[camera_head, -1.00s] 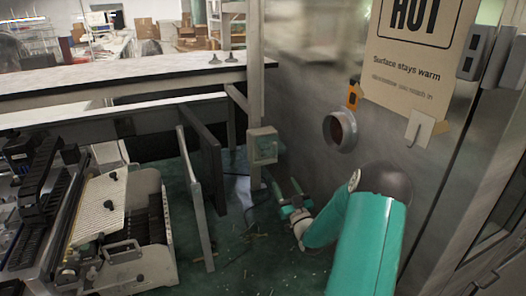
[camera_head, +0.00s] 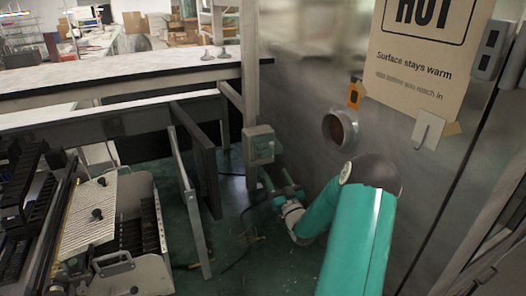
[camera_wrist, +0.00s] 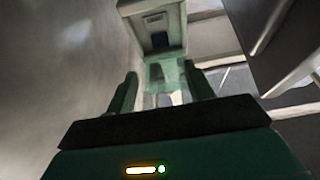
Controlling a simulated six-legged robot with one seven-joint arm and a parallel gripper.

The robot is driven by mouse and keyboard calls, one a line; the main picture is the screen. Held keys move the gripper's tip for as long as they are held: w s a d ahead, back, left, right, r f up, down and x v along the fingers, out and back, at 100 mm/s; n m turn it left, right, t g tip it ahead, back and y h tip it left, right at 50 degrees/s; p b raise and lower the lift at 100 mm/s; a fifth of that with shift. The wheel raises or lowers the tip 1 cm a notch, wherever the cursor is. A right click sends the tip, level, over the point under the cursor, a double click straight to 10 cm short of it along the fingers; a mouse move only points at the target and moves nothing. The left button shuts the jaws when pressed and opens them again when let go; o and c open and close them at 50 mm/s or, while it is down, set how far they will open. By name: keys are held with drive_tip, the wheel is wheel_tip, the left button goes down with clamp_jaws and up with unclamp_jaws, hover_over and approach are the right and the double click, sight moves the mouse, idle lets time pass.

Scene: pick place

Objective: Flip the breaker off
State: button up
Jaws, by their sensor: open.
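A small grey-green breaker box (camera_head: 259,144) is fixed to an upright post near the middle of the head view. It also shows at the top of the wrist view (camera_wrist: 153,14), with a dark recess in its face. The switch lever cannot be made out clearly. My gripper (camera_head: 278,183) is just below and slightly right of the box in the head view. In the wrist view its two fingers (camera_wrist: 160,75) are apart, pointing up toward the box. A pale green part of the box's lower end shows between them. I cannot tell whether they touch it.
A metal wall with a round port (camera_head: 341,130), a hook (camera_head: 426,130) and a "HOT" sign (camera_head: 424,55) stands on the right. Dark panels (camera_head: 206,165) and a bench (camera_head: 110,75) are left of the post. A machine (camera_head: 105,225) is at lower left.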

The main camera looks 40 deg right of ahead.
drive_tip(key=x, duration=1.2)
drive_tip(key=shift+w, duration=0.15)
drive_tip(key=shift+r, duration=0.1)
drive_tip(key=c, duration=1)
